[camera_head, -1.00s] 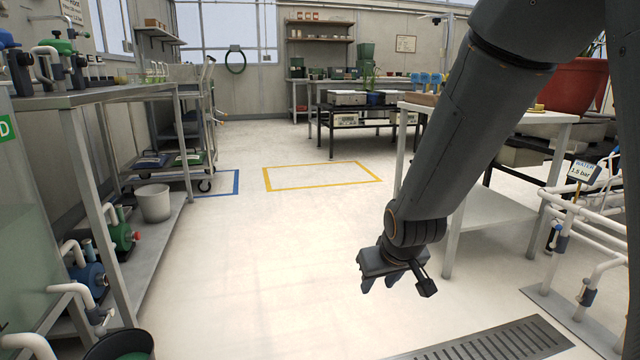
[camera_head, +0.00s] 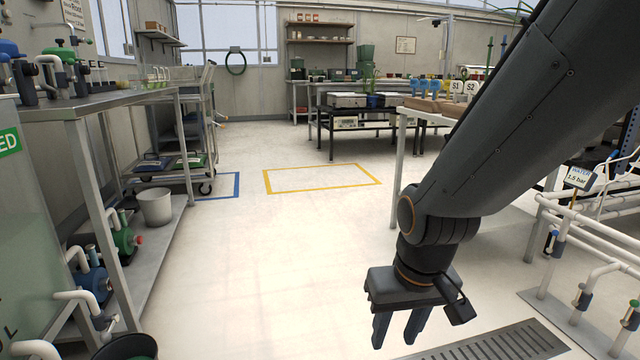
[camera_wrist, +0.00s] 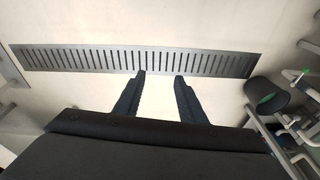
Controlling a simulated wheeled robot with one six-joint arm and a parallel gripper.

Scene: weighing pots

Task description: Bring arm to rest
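My gripper (camera_head: 398,332) hangs at the end of my arm, pointing down over the pale floor, just left of the drain grate. Its two fingers stand apart with nothing between them. In the wrist view my gripper (camera_wrist: 159,80) is also open and empty, with the floor and the grate showing beyond the fingertips. It touches nothing that I can see.
A metal bench (camera_head: 75,103) stands at left with pumps and pipes below. White pipes (camera_head: 590,235) run at right beside the drain grate (camera_head: 490,342). A white table (camera_head: 402,150) stands behind my arm. The floor around a yellow marked rectangle (camera_head: 320,178) is clear.

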